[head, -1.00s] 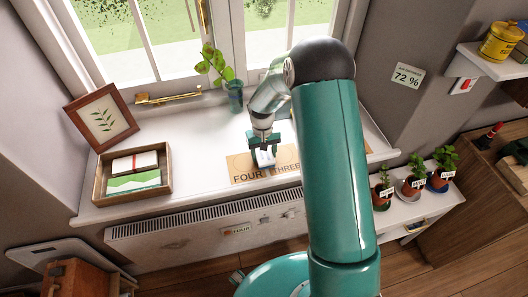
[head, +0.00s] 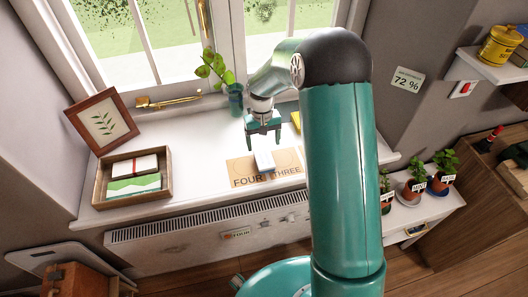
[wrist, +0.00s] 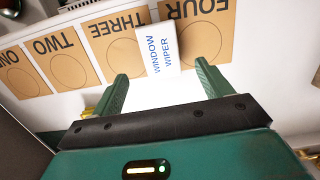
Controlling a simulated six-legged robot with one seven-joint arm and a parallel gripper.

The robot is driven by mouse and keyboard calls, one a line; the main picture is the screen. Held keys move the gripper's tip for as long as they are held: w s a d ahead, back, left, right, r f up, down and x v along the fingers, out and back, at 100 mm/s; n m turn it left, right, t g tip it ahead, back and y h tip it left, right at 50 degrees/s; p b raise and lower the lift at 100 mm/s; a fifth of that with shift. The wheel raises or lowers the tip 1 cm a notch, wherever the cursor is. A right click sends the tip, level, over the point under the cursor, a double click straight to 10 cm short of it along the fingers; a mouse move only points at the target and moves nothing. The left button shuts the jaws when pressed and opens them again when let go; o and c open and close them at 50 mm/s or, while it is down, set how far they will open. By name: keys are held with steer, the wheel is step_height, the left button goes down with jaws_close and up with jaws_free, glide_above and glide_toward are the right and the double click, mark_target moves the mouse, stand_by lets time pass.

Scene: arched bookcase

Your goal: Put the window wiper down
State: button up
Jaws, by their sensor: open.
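The window wiper shows as a white block with blue "WINDOW WIPER" lettering in the wrist view (wrist: 158,52). It also shows in the head view (head: 264,160). It lies on the white windowsill, across the border between the tan FOUR card (head: 240,170) and the THREE card (head: 289,158). My gripper (head: 264,142) is open and empty, raised just behind the wiper. In the wrist view the two green fingers (wrist: 162,68) are spread apart, with the wiper beyond their tips. The gap between fingers and wiper is clear.
The TWO card (wrist: 60,62) and ONE card (wrist: 22,72) lie in line with the others. A wooden tray (head: 100,192) and leaning picture frame (head: 70,112) are at left. The sill between tray and cards is free.

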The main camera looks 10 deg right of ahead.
steer(key=s+r+t, duration=0.2)
steer(key=s+r, duration=0.3)
steer(key=r, duration=0.5)
steer(key=s+r+t, duration=0.1)
steer(key=s+r, duration=0.3)
steer(key=r, duration=0.7)
steer(key=s+r+t, duration=0.2)
steer(key=s+r, duration=0.1)
steer(key=s, duration=0.6)
steer(key=s+r+t, duration=0.2)
steer(key=s+r, duration=0.1)
steer(key=s, duration=0.6)
steer(key=shift+s, duration=0.2)
steer(key=shift+r, duration=0.1)
steer(key=shift+c, duration=0.5)
steer(key=c, duration=0.7)
steer(key=shift+s, duration=0.1)
steer(key=shift+c, duration=0.6)
